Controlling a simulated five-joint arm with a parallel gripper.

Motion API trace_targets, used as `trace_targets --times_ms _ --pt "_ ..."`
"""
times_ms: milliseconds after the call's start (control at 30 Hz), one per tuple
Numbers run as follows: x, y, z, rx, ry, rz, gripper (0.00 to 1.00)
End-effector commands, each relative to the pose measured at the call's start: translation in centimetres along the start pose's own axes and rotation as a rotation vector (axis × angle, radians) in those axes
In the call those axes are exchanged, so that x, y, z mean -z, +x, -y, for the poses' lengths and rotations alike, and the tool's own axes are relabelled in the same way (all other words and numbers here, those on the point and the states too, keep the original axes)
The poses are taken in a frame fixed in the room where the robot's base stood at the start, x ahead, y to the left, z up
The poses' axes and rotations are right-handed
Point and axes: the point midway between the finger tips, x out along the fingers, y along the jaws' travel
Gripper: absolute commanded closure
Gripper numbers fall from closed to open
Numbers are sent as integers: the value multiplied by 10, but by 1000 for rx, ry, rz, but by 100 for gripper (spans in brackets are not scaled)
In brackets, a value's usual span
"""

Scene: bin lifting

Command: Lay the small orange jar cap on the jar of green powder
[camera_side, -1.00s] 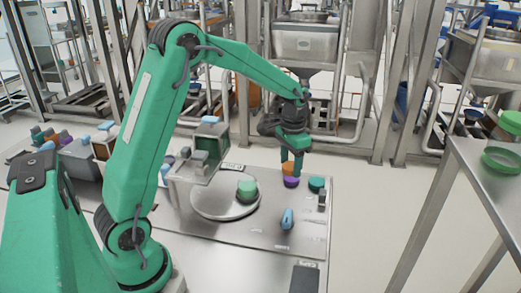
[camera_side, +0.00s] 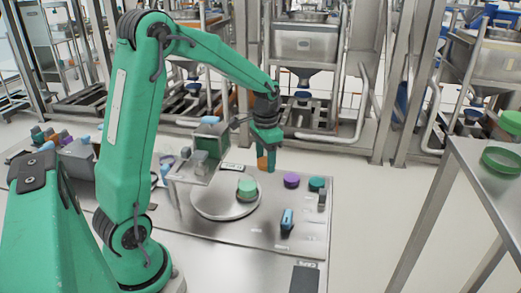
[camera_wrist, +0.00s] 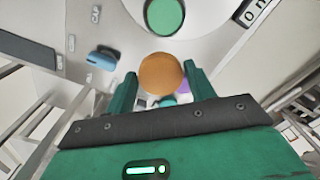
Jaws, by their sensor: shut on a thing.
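The small orange jar cap (camera_side: 262,163) is between the fingers of my gripper (camera_side: 266,165), held up above the metal table. In the wrist view the round orange top (camera_wrist: 160,73) fills the gap between the two green fingers (camera_wrist: 161,80). The jar of green powder (camera_side: 247,186) stands on a round pale disc (camera_side: 216,209), lower and to the left of my gripper in the side view. In the wrist view its round green top (camera_wrist: 165,16) shows at the top edge, apart from the cap.
A purple piece (camera_side: 291,180) and a teal piece (camera_side: 317,183) stand right of the disc. A blue piece (camera_side: 287,219) lies nearer the front. Bare metal surrounds the blue piece.

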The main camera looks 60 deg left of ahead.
Motion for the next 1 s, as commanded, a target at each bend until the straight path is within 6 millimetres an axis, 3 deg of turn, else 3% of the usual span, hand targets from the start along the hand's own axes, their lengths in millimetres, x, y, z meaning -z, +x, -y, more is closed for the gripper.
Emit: trace_targets --times_ms 100,300,667,1000 --pt "-25 -4 11 1 -5 -2 67" --pt "-50 -6 18 1 -1 -2 67" --pt "-54 -4 19 0 0 0 67" --pt "-54 10 19 0 0 1 67"
